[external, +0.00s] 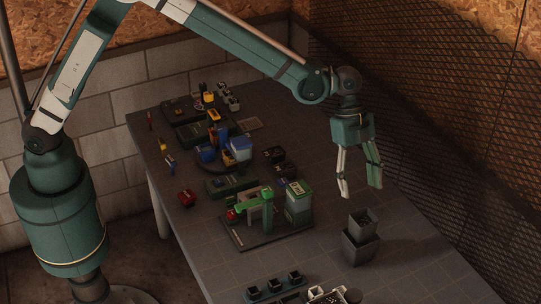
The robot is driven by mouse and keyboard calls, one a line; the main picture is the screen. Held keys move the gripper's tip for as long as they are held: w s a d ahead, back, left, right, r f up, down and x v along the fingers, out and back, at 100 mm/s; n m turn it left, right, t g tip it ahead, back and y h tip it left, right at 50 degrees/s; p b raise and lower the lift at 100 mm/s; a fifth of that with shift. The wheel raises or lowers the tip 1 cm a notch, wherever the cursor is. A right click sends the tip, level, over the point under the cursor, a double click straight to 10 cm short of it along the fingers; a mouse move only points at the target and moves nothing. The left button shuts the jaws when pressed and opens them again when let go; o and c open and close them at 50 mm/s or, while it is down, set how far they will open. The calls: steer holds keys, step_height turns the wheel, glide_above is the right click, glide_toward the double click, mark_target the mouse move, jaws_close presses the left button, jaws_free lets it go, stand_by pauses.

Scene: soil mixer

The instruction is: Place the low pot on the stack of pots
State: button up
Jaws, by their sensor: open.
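A stack of grey square pots (360,246) stands on the table's right side; a smaller pot (363,220) sits in or on the larger one. My gripper (360,190) is open and empty, fingers pointing down, above the stack and apart from it. I cannot tell which pot is the low pot. Several small dark pots stand in a row on a rack (258,294) at the table's front edge, partly cut off by the frame.
A dark board (250,243) with a green device (267,212) and a pale green-topped box (298,200) lies left of the stack. Blue containers (238,148), tools and cases fill the table's back left. A mesh wall (440,130) runs along the right. Bare table surrounds the stack.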

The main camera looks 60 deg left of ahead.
steer(key=shift+a, duration=0.1)
steer(key=s+a+r+n+t, duration=0.1)
steer(key=s+a+r+n, duration=0.2)
steer(key=s+a+r, duration=0.35)
steer(key=s+a+r+n+t+y, duration=0.1)
steer(key=s+a+r+n, duration=0.2)
steer(key=a+r, duration=0.65)
steer(key=s+a+r+n+t, duration=0.2)
steer(key=s+a+r, duration=0.25)
steer(key=a, duration=0.65)
steer(key=s+a+f+n+t+y, duration=0.1)
steer(key=s+a+n, duration=0.4)
steer(key=s+a, duration=0.6)
steer(key=s+a+f+n+t+y, duration=0.2)
steer(key=s+a+n, duration=0.3)
steer(key=s+a, duration=0.6)
steer(key=s, duration=0.5)
steer(key=shift+a, duration=0.15)
